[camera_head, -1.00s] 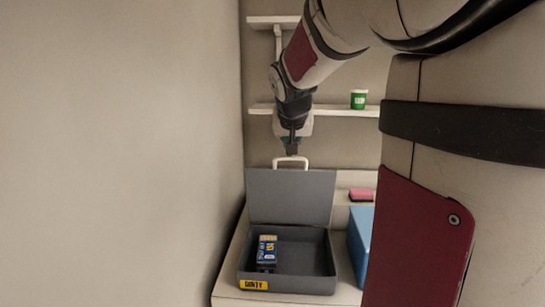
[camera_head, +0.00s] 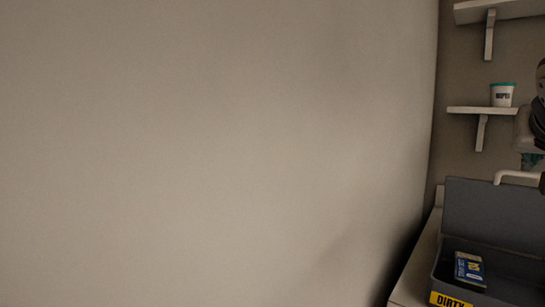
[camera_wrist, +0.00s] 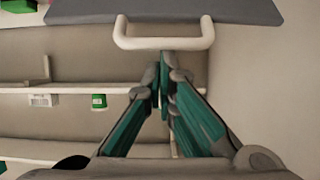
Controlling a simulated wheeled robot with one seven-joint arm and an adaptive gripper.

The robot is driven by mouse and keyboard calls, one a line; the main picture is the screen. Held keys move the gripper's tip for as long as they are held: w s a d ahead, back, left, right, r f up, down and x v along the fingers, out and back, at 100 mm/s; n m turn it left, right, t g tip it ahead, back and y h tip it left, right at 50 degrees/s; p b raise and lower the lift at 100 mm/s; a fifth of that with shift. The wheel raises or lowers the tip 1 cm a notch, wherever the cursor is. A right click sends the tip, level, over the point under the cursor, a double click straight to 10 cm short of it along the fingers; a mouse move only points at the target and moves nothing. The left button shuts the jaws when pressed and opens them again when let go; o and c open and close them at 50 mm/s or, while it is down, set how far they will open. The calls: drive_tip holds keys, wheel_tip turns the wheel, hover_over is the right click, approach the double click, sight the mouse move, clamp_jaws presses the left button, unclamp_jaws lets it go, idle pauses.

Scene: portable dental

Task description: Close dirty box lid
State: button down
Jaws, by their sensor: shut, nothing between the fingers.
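The dirty box (camera_head: 513,275) is a grey box with a yellow "DIRTY" label, at the bottom right of the head view, cut off by the frame edge. Its grey lid (camera_head: 490,213) stands upright at the back, open. The lid's pale handle (camera_head: 513,174) sticks up from its top edge. In the wrist view the handle (camera_wrist: 163,42) and the lid's edge (camera_wrist: 165,11) show at the top. My gripper (camera_wrist: 165,68) is shut and empty, its fingertips close to the handle; I cannot tell if they touch. In the head view my gripper is mostly cut off.
A blue and yellow packet (camera_head: 469,268) lies inside the box. A plain wall (camera_head: 220,150) fills the left.

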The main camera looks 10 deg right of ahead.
drive_tip(key=s+a+f+b, duration=0.3)
drive_tip(key=f+b, duration=0.2)
drive_tip(key=f, duration=0.2)
drive_tip(key=s+a+f+b, duration=0.2)
drive_tip(key=a+f+b, duration=0.1)
drive_tip(key=f+b, duration=0.3)
drive_tip(key=s+a+f+b, duration=0.3)
drive_tip(key=f+b, duration=0.3)
drive_tip(key=f, duration=0.2)
drive_tip(key=shift+s+a+f, duration=0.25)
drive_tip(key=shift+s+a, duration=0.05)
drive_tip(key=shift+h, duration=0.3)
